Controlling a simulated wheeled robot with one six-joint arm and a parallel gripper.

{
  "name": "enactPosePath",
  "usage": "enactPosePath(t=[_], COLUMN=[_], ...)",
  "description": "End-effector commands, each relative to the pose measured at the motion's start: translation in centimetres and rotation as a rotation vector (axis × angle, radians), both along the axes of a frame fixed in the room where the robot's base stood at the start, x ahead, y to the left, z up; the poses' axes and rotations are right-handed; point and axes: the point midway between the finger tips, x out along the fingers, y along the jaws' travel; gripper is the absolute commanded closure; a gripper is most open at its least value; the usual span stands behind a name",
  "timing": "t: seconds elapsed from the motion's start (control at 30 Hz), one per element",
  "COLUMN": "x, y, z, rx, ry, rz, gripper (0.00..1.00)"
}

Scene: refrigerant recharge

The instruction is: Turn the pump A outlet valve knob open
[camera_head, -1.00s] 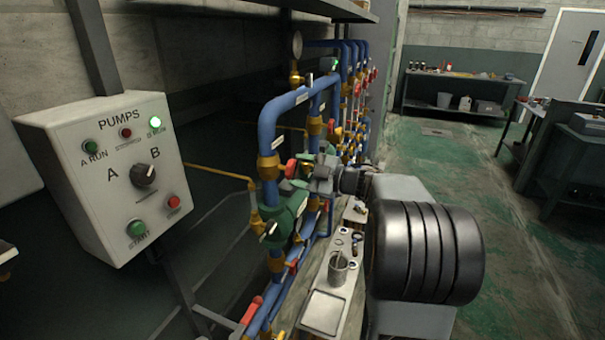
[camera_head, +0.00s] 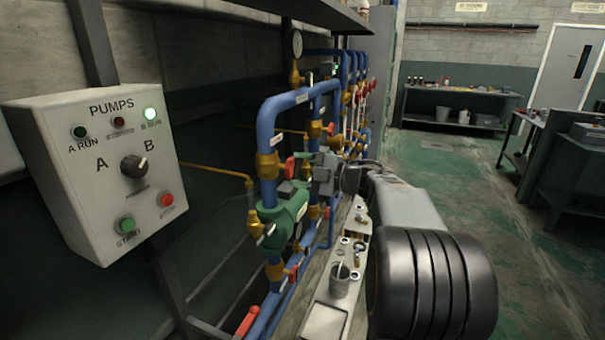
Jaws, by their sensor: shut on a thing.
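The red valve knob (camera_head: 290,166) sits on the right of a brass valve (camera_head: 267,165), on the front blue pipe above a green pump (camera_head: 284,216). My gripper (camera_head: 302,158) is at this knob from the right and is shut on it. The fingertips are small and dark here, so the exact contact is hard to see. My grey wrist hides part of the pipes behind. The pump panel (camera_head: 95,170) on the left has its selector pointing toward B and the B RUN lamp (camera_head: 150,114) lit green.
More blue pipes (camera_head: 345,70) with brass and red valves stand close behind my gripper. Green floor (camera_head: 470,190) is open at right.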

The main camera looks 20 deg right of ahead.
Motion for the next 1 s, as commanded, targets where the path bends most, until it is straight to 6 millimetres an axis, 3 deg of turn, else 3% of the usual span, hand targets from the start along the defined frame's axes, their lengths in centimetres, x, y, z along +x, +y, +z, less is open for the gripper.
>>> enactPosePath(t=[0.37,1.0], x=[0.01,0.01], y=[-0.02,-0.04], z=[-0.20,-0.32], rx=[-0.016,-0.236], ry=[-0.014,-0.217], rz=[-0.001,-0.002], gripper=[0.67,0.67])
